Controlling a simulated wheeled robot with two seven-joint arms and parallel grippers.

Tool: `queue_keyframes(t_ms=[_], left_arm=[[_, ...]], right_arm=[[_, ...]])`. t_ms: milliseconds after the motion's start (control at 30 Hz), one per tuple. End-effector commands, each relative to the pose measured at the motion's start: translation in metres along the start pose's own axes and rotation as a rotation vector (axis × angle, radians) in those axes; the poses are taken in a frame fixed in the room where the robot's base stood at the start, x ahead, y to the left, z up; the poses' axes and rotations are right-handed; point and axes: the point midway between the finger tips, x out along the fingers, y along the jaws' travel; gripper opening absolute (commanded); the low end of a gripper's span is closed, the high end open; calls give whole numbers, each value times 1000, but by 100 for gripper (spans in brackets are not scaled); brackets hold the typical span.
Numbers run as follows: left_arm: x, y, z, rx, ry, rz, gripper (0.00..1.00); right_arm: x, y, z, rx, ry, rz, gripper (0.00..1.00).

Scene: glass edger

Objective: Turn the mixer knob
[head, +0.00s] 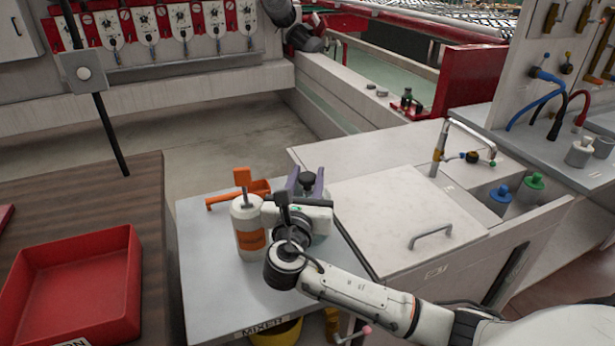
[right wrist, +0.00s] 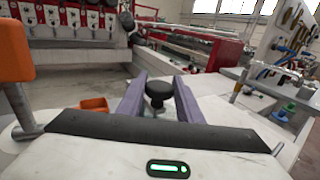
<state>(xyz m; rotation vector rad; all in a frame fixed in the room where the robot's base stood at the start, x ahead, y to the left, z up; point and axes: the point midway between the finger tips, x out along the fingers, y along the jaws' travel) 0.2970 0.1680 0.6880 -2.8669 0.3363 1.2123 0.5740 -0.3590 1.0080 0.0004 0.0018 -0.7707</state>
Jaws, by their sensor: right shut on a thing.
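My right gripper (head: 307,184) reaches over the small grey table from the front, its two purple fingers pointing away from me. A round black knob (head: 307,181) sits between the fingertips, and the fingers are shut on it. The right wrist view shows the same black knob (right wrist: 158,91) between the purple fingers (right wrist: 160,98). The knob's lower part and mounting are hidden by the fingers and the gripper body. A label reading MIXER (head: 263,326) is on the table's front edge. My left gripper is not in view.
A red tray (head: 75,285) is at left. A white cabinet lid with a handle (head: 430,236) lies right.

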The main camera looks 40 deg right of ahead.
Motion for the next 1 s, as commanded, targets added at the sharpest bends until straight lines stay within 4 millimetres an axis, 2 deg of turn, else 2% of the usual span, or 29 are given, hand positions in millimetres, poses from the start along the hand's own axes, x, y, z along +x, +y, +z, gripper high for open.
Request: queue_keyframes(t_ms=[533,567,633,1000], left_arm=[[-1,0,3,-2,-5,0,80],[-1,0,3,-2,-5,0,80],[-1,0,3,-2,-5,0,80],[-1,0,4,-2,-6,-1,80]], right_arm=[[1,0,2,2,-6,-24,10],[1,0,2,2,-6,-24,36],[1,0,2,2,-5,-24,47],[-3,0,1,1,-2,-23,49]])
